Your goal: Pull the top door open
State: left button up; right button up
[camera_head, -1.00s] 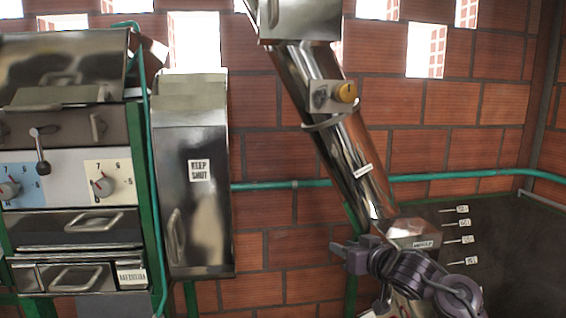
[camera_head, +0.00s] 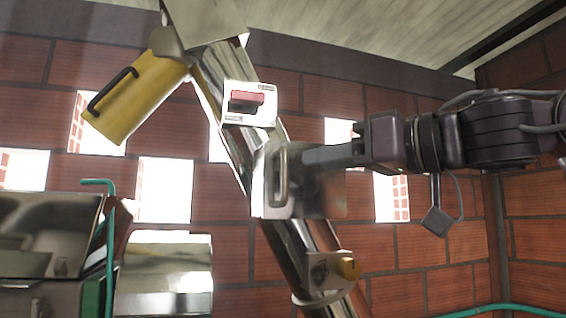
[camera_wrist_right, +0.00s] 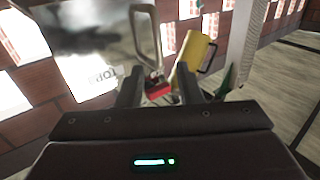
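The top door is a shiny metal panel (camera_head: 318,195) on the slanted steel pipe, with an upright bar handle (camera_head: 281,177). In the right wrist view the door (camera_wrist_right: 85,35) fills the upper left, with its handle (camera_wrist_right: 147,38) beyond the left finger and a small white label reading TOP. My right gripper (camera_head: 308,156) comes in from the right, its fingers just right of the handle. In the wrist view its fingers (camera_wrist_right: 160,88) are apart with nothing between them. I cannot tell whether the door is ajar. My left gripper is not in view.
A red switch (camera_head: 247,99) on a white plate sits just above the door. A yellow container (camera_head: 138,92) with a black handle is at upper left. Metal cabinets (camera_head: 165,278) stand lower left, before a brick wall.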

aim_at(287, 166)
jog(key=p+x, duration=0.3)
jog(key=x, duration=0.3)
jog(key=shift+w+a, duration=0.15)
jog(key=shift+w, duration=0.05)
jog(key=shift+w+a, duration=0.15)
jog(key=shift+d, duration=0.2)
jog(key=shift+c, duration=0.4)
grip_shut()
